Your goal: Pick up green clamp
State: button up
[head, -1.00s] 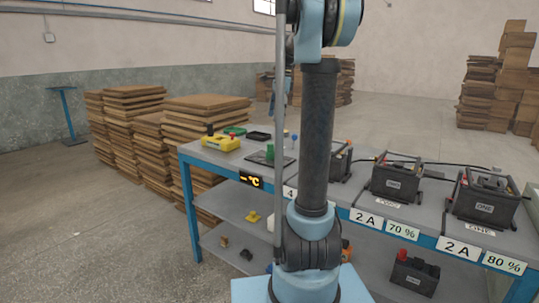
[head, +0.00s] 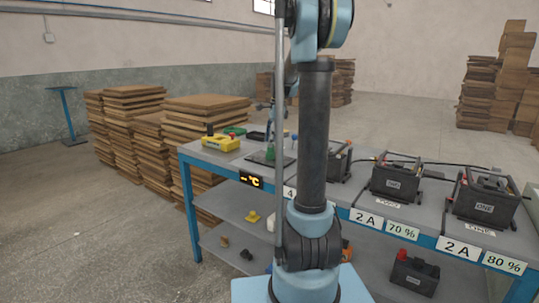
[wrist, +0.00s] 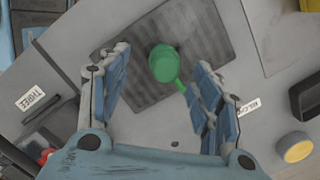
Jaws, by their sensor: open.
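The green clamp (wrist: 165,63) lies on a dark ribbed mat (wrist: 140,92) in the wrist view, with a rounded body and a narrow part pointing down-right. In the head view the clamp (head: 267,156) is at the left end of the bench, partly covered by my gripper and arm. My gripper (wrist: 159,61) is open, with one finger on each side of the clamp in the picture. It appears above the clamp; I cannot tell whether it touches. Nothing is held.
A yellow device (head: 220,143) and a green tray (head: 235,131) stand left of the mat on the bench. Black batteries (head: 396,178) line the bench to the right.

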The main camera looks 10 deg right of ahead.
aim_at(270, 150)
jog(key=f, duration=0.4)
jog(key=shift+w+a+f, duration=0.1)
jog(key=shift+w+a, duration=0.15)
jog(key=shift+w, duration=0.1)
jog(key=shift+a+f, duration=0.1)
jog(key=shift+f, duration=0.5)
jog(key=shift+c, duration=0.6)
jog(key=c, duration=1)
